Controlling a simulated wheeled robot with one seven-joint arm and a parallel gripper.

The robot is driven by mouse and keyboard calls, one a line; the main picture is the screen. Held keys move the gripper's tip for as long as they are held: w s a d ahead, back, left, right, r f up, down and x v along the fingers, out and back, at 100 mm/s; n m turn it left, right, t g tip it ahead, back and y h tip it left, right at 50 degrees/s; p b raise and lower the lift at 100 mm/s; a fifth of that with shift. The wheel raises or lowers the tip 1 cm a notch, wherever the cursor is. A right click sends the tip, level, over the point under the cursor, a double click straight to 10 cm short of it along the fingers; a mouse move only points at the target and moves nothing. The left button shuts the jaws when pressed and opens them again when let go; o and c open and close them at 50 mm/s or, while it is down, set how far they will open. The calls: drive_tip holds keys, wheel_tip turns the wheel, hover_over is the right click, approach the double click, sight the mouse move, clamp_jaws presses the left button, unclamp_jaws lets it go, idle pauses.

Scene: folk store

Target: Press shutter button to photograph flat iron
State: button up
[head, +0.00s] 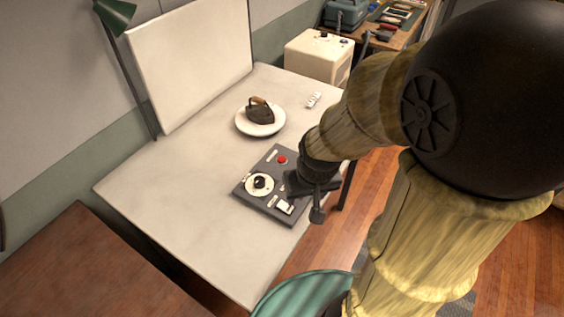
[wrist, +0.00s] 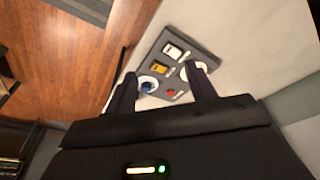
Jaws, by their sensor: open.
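A dark flat iron (head: 261,110) with a wooden handle sits on a white round plate (head: 247,128) on the pale table. A dark control box (head: 262,216) lies near the table's right edge, with a red button (head: 281,160), a white dial (head: 260,184) and a white switch (head: 284,206). The box in the wrist view (wrist: 184,52) also shows a yellow control (wrist: 160,68) and a blue button (wrist: 149,85). Its labels are too small to read. My gripper (head: 316,190) is at the box's right side, partly hiding it. The wrist view shows my gripper (wrist: 162,71) open and empty, its fingers straddling part of the box.
A white backdrop panel (head: 190,60) stands behind the plate, with a green lamp (head: 115,15) at its left. A small white object (head: 313,100) lies right of the plate. A cream box (head: 319,55) stands beyond the table. The table's left front (head: 190,220) is clear.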

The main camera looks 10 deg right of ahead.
idle(0.4)
clamp_jaws()
idle(1.5)
